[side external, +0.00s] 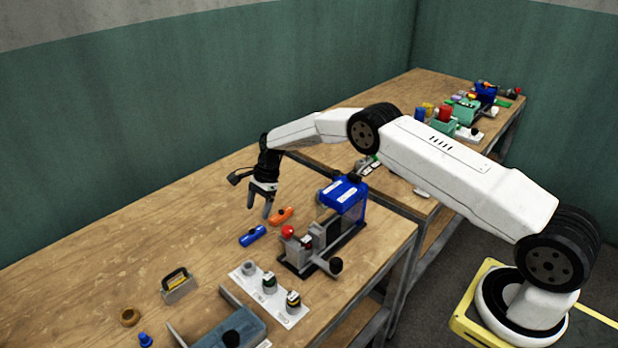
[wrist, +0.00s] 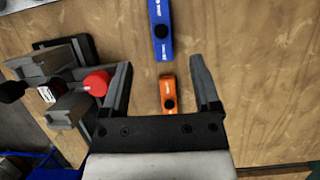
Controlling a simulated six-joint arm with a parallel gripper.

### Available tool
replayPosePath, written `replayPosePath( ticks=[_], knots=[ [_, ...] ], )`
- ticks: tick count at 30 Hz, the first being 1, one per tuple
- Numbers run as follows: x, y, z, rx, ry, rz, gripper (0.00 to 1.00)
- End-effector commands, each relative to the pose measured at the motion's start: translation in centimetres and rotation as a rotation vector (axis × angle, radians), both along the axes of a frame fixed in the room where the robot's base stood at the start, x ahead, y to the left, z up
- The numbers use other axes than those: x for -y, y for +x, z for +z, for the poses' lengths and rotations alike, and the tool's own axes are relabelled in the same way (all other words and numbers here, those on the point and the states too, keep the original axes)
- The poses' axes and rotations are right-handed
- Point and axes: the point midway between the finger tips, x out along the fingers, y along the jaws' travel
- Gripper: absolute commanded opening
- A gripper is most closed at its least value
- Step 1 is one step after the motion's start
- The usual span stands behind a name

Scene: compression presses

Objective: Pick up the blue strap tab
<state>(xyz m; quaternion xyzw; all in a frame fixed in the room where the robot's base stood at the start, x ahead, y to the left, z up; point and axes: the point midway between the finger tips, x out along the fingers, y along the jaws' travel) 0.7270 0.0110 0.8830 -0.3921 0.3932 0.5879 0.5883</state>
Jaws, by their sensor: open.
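The blue strap tab (side external: 252,236) lies flat on the wooden table, left of the press. In the wrist view the blue strap tab (wrist: 161,32) sits beyond the fingertips at the top, cut off by the frame edge. An orange tab (side external: 282,216) of similar shape lies close to it. In the wrist view the orange tab (wrist: 168,96) is between the fingers in the picture. My gripper (side external: 259,209) is open and empty, pointing down above the table near both tabs; it also shows in the wrist view (wrist: 166,78).
A press with a blue head (side external: 343,194) and red knob (side external: 288,231) stands right of the tabs. A white plate (side external: 268,294) with several small parts, a handled grey block (side external: 178,286) and a brown ring (side external: 130,317) lie nearer the camera. The table's left side is clear.

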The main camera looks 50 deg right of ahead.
Motion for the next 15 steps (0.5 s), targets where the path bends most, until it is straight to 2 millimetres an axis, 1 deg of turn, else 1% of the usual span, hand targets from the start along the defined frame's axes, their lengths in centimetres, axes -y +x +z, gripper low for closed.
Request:
replayPosePath(
  ticks=[3,6,15],
  knots=[
    [-0.5,0.0,-1.0,-0.001,0.0,0.002,0.79],
    [-0.7,0.0,-1.6,0.0,0.0,0.001,0.79],
    [-0.9,0.0,-2.1,0.0,0.0,0.001,0.79]
  ],
)
